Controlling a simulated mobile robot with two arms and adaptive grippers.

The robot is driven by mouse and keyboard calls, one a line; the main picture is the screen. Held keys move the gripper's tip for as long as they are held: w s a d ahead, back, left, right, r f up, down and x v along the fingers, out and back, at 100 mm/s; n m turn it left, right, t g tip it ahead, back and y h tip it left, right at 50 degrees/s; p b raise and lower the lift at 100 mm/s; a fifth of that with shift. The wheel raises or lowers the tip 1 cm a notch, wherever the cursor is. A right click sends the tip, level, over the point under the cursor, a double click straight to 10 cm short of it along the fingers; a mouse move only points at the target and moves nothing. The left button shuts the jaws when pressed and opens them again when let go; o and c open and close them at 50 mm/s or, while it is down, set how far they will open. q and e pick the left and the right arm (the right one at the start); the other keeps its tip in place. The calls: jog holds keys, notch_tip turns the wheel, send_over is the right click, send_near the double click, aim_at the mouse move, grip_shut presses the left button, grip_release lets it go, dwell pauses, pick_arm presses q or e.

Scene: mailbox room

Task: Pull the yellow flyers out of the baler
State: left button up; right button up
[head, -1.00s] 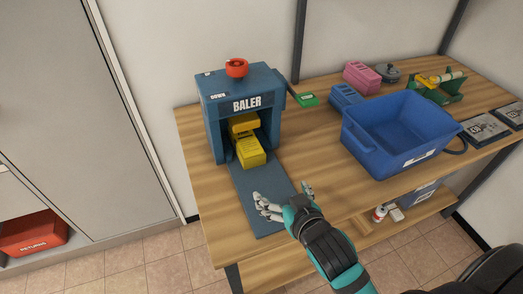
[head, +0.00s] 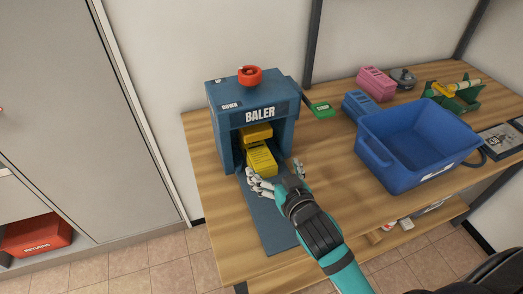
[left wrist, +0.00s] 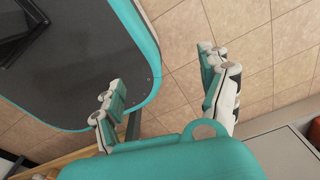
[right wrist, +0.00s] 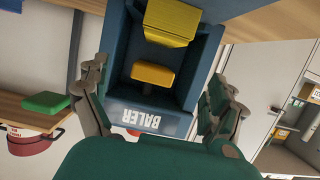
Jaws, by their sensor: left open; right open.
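The blue baler (head: 226,94) stands at the left end of the wooden table, with a red handwheel (head: 250,76) on top. The yellow flyers (head: 262,160) lie in its open front, partly out on the blue-grey strip; they also show in the right wrist view (right wrist: 168,28). A second yellow piece (head: 256,135) sits above and behind them; I cannot tell whether it is part of the baler. My right gripper (head: 277,176) is open in front of the flyers, its fingers not closed on them. My left gripper (left wrist: 160,72) is open and empty above the floor.
A blue bin (head: 412,178) stands right of the baler. Grey cabinets (head: 70,110) stand at the left, with a red return bin (head: 36,234). The table between baler and bin is clear.

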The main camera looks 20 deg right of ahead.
send_near(256, 147)
jog(key=shift+w+r, duration=0.2)
jog(key=shift+w, duration=0.55)
pick_arm(q)
jog(key=shift+w+d+r+p, duration=0.1)
jog(key=shift+w+r+p, duration=0.2)
jog(key=shift+r+p, duration=0.25)
pick_arm(e)
jog(key=x, duration=0.8)
jog(key=shift+w+f, duration=0.15)
